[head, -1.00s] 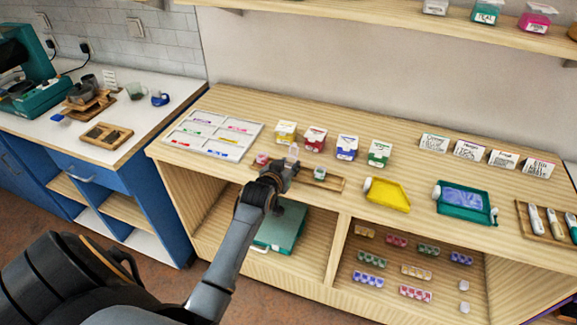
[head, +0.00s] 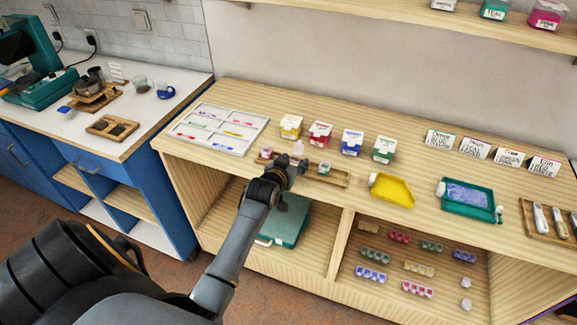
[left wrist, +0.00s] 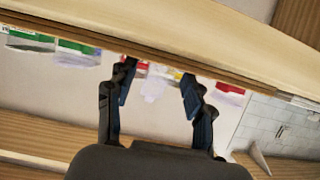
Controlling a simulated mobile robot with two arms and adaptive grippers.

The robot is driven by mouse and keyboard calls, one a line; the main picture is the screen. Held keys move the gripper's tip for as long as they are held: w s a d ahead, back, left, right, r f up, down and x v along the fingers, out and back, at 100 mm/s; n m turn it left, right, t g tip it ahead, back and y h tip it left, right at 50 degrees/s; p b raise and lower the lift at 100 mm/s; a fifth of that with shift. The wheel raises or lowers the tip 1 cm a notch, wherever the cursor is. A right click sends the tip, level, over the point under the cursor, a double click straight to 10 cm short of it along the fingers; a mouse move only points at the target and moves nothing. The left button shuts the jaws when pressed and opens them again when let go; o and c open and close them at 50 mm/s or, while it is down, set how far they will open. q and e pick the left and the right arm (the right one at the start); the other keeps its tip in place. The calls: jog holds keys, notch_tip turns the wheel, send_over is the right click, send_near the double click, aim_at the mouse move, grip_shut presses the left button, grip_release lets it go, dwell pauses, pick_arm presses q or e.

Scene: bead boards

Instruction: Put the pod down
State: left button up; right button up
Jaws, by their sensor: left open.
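My left gripper (head: 292,167) is open over the back edge of a narrow wooden tray (head: 340,180) on the counter. A small whitish pod (head: 298,149) shows just beyond its fingertips. In the left wrist view, a pale thing (left wrist: 153,89), likely this pod, shows between the spread fingers of the gripper (left wrist: 157,88). I cannot tell whether the pod touches the tray or a finger. A pink pod (head: 266,154) is at the tray's left end, and a whitish-green one (head: 324,168) stands right of the gripper. My right gripper is not in view.
Behind the tray stand yellow (head: 291,126), red (head: 320,134), blue (head: 352,142) and green (head: 384,149) boxes. A white sectioned board (head: 238,117) lies left. A yellow tray (head: 392,190) and a teal tray (head: 468,198) lie right, with bare counter between them.

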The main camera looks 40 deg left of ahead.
pick_arm(q)
jog(key=v, duration=1.2)
jog(key=s+d+f+m+g+h, duration=0.1)
jog(key=s+d+f+g, duration=0.15)
jog(key=f, duration=0.75)
jog(key=s+d+f+g+h, duration=0.1)
jog(key=s+d+f, duration=0.2)
jog(key=f, duration=0.7)
jog(key=s+d+f+m+g+h, duration=0.1)
jog(key=s+d+f+g, duration=0.15)
jog(key=f, duration=0.75)
jog(key=s+d+f+m+g, duration=0.1)
jog(key=s+d+f+g, duration=0.15)
jog(key=s+f, duration=0.9)
jog(key=s+f+m+g, duration=0.1)
jog(key=s+f, duration=0.4)
jog(key=s, duration=0.6)
jog(key=s+f+m+g, duration=0.1)
jog(key=s+f, duration=0.3)
jog(key=s, duration=0.7)
jog(key=shift+s+d+f+g+b, duration=0.25)
jog(key=shift+d+f+g+b, duration=0.2)
jog(key=shift+g, duration=0.3)
